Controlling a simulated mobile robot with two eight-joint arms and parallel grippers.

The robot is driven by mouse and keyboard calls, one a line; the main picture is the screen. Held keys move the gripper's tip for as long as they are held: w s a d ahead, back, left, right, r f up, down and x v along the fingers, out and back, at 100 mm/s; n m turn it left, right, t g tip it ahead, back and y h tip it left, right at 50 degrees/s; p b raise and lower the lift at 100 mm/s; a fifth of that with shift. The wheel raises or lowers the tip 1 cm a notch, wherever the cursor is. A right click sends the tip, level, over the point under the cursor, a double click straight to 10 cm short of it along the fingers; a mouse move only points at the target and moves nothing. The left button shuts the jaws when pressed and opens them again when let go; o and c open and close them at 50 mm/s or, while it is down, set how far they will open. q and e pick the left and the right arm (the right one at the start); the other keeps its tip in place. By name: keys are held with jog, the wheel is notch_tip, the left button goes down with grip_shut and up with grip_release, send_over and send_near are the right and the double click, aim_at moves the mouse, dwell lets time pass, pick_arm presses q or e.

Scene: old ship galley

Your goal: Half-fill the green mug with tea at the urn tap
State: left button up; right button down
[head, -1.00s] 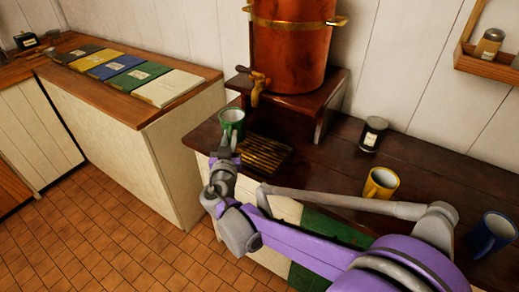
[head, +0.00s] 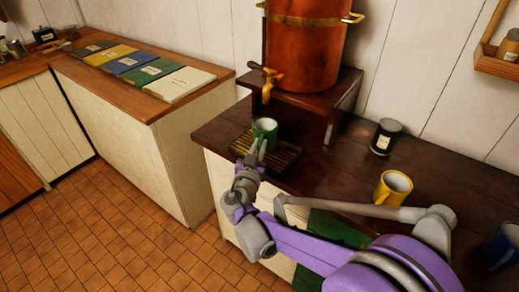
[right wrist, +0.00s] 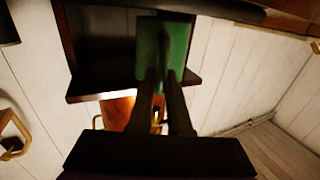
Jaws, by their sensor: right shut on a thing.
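The green mug (head: 265,129) is upright over the slatted drip tray (head: 288,158), below the urn tap (head: 267,84) in the head view. I cannot tell whether it touches the slats. My right gripper (head: 257,153) is shut on the mug from the front. The right wrist view shows the mug (right wrist: 175,48) with the two fingers (right wrist: 164,82) at its handle. The copper urn (head: 303,55) stands on a dark wooden stand (head: 335,92). My left gripper is out of view.
Several books (head: 130,66) lie on the left counter. A wall rack (head: 495,60) holds jars.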

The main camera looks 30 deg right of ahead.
jog(key=shift+f, duration=0.35)
jog(key=shift+f, duration=0.2)
jog(key=c, duration=0.9)
grip_release()
jog(key=shift+o, duration=0.2)
